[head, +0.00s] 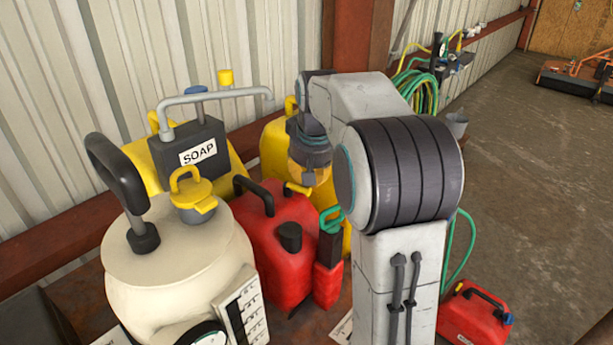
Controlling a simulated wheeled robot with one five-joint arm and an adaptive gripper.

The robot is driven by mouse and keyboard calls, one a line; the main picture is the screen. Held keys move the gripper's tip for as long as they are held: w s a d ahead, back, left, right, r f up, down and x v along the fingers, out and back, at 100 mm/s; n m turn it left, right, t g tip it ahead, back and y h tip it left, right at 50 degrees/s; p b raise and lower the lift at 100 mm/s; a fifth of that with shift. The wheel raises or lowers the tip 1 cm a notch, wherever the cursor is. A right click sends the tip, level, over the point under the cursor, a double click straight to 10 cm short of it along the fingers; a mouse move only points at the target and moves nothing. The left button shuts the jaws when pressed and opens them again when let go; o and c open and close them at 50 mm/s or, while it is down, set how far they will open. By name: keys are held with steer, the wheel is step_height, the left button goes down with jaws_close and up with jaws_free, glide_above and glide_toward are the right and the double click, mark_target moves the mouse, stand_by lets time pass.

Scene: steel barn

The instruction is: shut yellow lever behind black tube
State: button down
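My gripper (311,176) points down over the yellow and red containers in the middle of the head view. It is small and partly blended with the yellow behind it, so its finger opening is unclear. Black curved tubes show on the cream tank (113,172) and on the red can (255,190). Which yellow part is the lever, I cannot tell. My arm hides what lies behind it.
A black SOAP box (187,150) stands before a yellow container at left. A red can (272,250) stands in the middle, another (474,318) on the floor at right. Green hoses (423,88) hang on the wall, with fittings beside them. The concrete floor (530,190) is open at right.

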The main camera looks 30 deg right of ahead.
steer(key=shift+s+d, duration=0.3)
steer(key=shift+d, duration=0.1)
steer(key=shift+r, duration=0.15)
